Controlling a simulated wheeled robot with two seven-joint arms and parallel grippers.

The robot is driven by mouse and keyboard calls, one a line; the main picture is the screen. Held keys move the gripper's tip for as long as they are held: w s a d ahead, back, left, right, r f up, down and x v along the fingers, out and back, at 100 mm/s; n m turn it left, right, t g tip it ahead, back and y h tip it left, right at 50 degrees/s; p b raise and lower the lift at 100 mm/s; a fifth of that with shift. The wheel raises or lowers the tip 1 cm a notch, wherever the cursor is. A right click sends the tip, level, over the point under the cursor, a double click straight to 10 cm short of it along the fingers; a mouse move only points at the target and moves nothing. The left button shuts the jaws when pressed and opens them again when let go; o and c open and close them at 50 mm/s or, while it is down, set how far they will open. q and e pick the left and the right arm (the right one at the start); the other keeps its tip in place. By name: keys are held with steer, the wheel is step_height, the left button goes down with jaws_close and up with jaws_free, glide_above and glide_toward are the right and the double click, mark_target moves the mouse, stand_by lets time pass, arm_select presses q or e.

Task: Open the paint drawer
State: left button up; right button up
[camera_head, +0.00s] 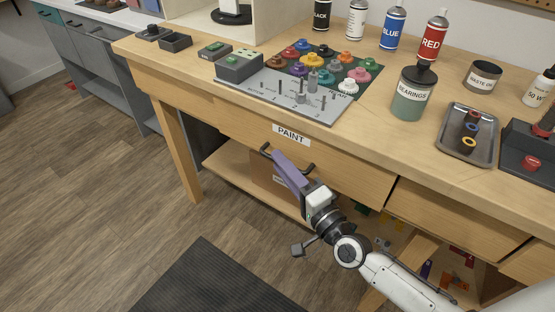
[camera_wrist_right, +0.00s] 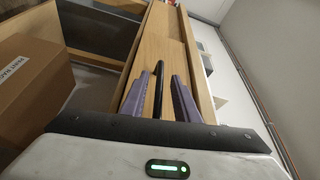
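The paint drawer (camera_head: 340,165) is a wide wooden front under the bench top with a white "PAINT" label (camera_head: 291,134). It looks shut, flush with the bench. Its black bar handle (camera_head: 265,148) shows at both ends in the head view. My right gripper (camera_head: 281,163) is at the handle, its purple fingers covering the handle's middle. In the right wrist view the handle (camera_wrist_right: 158,92) runs between the two fingers of this gripper (camera_wrist_right: 160,98). A gap shows on each side of the bar, so the fingers are open around it. My left gripper is out of view.
On the bench top stand a grey peg board (camera_head: 325,115), several coloured knobs on a dark mat, a bearings jar (camera_head: 410,95), spray cans and a metal tray (camera_head: 488,150). A cardboard box (camera_wrist_right: 35,85) sits on the shelf below. The floor in front is clear, with a dark mat (camera_head: 215,285).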

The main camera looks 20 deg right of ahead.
steer(key=shift+x, duration=1.15)
jaws_close()
